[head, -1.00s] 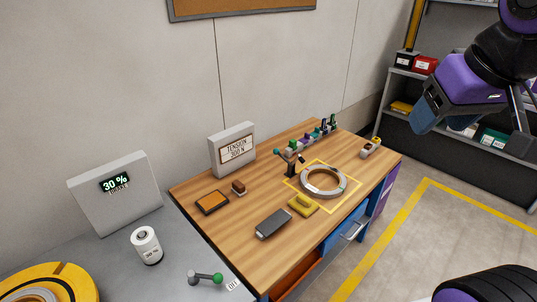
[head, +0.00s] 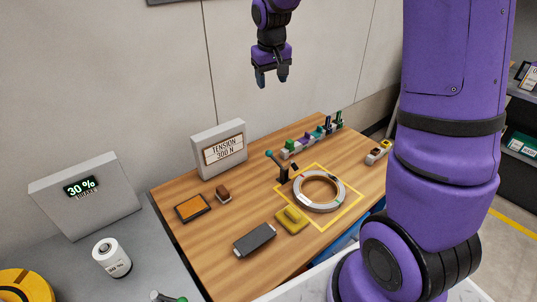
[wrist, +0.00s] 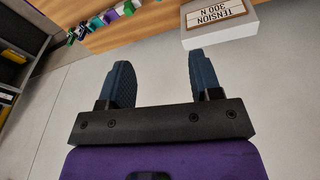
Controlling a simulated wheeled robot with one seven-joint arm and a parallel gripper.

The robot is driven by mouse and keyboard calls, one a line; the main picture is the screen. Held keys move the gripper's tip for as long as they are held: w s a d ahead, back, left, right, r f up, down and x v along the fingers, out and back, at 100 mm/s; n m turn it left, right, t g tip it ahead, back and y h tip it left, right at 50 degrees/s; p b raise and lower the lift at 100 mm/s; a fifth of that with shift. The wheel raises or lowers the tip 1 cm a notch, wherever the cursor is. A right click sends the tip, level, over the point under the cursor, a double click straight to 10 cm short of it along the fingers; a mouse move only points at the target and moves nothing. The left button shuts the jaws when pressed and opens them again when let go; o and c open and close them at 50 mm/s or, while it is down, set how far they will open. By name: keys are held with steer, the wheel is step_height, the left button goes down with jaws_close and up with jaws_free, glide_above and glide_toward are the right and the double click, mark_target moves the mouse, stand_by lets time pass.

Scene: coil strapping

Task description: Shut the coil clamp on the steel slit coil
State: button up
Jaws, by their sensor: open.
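The steel slit coil (head: 343,190) is a grey ring lying flat inside a yellow square outline on the wooden bench (head: 225,223). The coil clamp (head: 281,172) stands at the coil's left rear edge, a dark post with a lever ending in a teal knob. The lever slants up and to the left, away from the coil. My gripper (head: 271,80) hangs high above the back of the bench, well apart from the clamp and coil. Its two blue fingers are apart and empty, also in the wrist view (wrist: 157,80). Coil and clamp do not show there.
A "TENSION 300 N" sign (head: 219,149) stands at the back of the bench. A yellow block (head: 292,219), a dark grey block (head: 255,240), an orange pad (head: 193,207) and a brown block (head: 223,194) lie left of the coil. Several coloured pieces (head: 313,138) line the back.

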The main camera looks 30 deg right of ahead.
steer(key=w+d+f+g, duration=0.1)
steer(key=w+f, duration=0.3)
steer(key=f, duration=0.3)
steer(key=w+d+f, duration=0.2)
steer(key=w+f, duration=0.2)
steer(key=f, duration=0.2)
steer(key=g, duration=0.1)
glide_toward(269, 153)
steer(key=shift+w+d+f, duration=0.1)
steer(key=shift+w+d, duration=0.25)
steer(key=shift+w, duration=0.15)
steer(key=f, duration=0.7)
steer(key=d+f, duration=0.1)
steer(key=f, duration=0.3)
jaws_close()
steer(key=shift+r, duration=0.1)
